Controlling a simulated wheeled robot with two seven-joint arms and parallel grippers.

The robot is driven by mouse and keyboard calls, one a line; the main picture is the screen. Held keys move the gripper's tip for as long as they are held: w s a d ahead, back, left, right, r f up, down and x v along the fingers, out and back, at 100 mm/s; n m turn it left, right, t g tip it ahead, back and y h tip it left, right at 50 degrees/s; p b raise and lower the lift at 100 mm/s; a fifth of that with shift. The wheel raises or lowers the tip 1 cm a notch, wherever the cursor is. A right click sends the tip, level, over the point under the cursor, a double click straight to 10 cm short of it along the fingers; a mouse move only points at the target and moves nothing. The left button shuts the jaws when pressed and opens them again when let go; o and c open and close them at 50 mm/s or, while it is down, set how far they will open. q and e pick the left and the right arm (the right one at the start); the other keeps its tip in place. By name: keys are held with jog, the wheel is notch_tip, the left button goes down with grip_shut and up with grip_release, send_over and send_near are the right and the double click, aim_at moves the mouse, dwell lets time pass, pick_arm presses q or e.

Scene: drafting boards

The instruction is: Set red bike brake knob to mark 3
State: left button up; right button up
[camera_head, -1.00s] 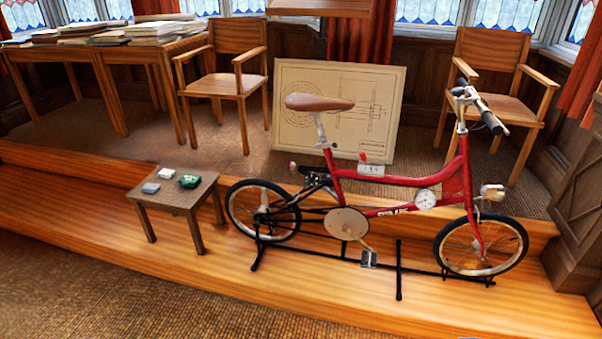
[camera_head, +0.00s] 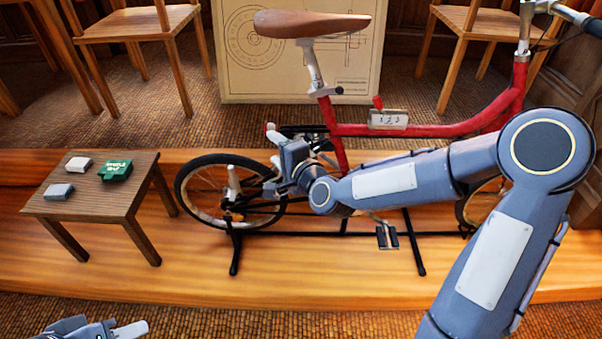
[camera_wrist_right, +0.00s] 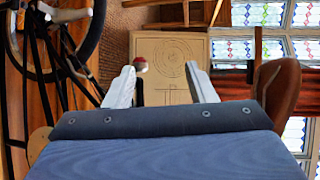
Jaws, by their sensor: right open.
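The red bike (camera_head: 430,129) stands on a black stand. A small plate (camera_head: 388,120) marked 1 2 3, with a red pointer (camera_head: 378,102), is on its frame. My left gripper (camera_head: 120,331) shows only partly at the bottom left.
A drawing board (camera_head: 240,85) and wooden chairs stand behind. My right arm crosses in front of the bike. The bike's saddle (camera_head: 305,23) overhangs nearby.

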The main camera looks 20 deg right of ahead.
jog(key=w+d+f+m+t+h+b, duration=0.1)
jog(key=w+d+f+m+h+b, duration=0.3)
jog(key=f+m, duration=0.4)
jog(key=w+d+f+m+t+h+b, duration=0.1)
jog(key=w+d+f+m+h+b, duration=0.15)
jog(key=f+m+h, duration=0.55)
pick_arm(q)
notch_tip(320, 180, down, 9)
jog(key=shift+s+f+b, duration=0.15)
jog(key=shift+f+b, duration=0.05)
jog(key=shift+b, duration=0.2)
pick_arm(e)
jog(key=w+d+r+m+y, duration=0.1)
jog(key=w+d+r+y, duration=0.1)
jog(key=w, duration=0.4)
jog(key=shift+w+d+m, duration=0.15)
jog(key=shift+d+m, duration=0.25)
jog(key=shift+c, duration=0.2)
jog(key=c, duration=0.9)
